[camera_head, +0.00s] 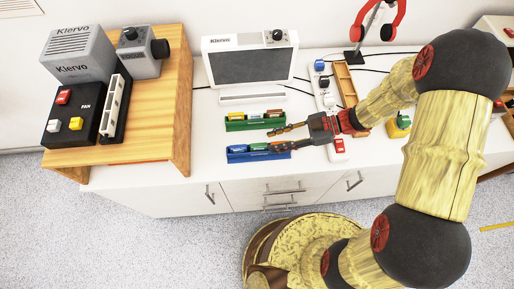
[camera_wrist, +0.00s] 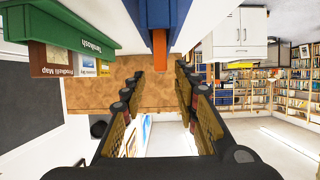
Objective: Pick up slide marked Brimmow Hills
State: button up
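No slide reads clearly as Brimmow Hills in either view. In the wrist view the green tray (camera_wrist: 60,30) shows a brown slide (camera_wrist: 52,61) and yellow-edged slides (camera_wrist: 95,68) hanging inverted. The blue tray (camera_wrist: 155,13) shows an orange-brown slide end (camera_wrist: 159,50). My gripper (camera_head: 268,140) is open and empty, its fingers spread over the trays' right ends. The wrist view shows a clear gap between the fingertips (camera_wrist: 158,78).
A wooden stand (camera_head: 180,95) with grey Klervo devices (camera_head: 78,55) and a black switch box (camera_head: 72,115) is at the left. A Klervo screen (camera_head: 250,65) stands behind the trays. A power strip (camera_head: 325,85), wooden tray (camera_head: 346,85) and red headphones (camera_head: 387,30) are at the right.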

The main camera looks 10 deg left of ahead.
aim_at(265, 144)
jog(key=b+x, duration=0.2)
jog(key=x, duration=0.1)
jog(key=shift+s+a+f, duration=0.15)
jog(key=shift+a+f, duration=0.05)
jog(key=shift+f, duration=0.05)
jog(key=shift+s+a+f, duration=0.1)
jog(key=shift+a, duration=0.5)
jog(key=c, duration=0.8)
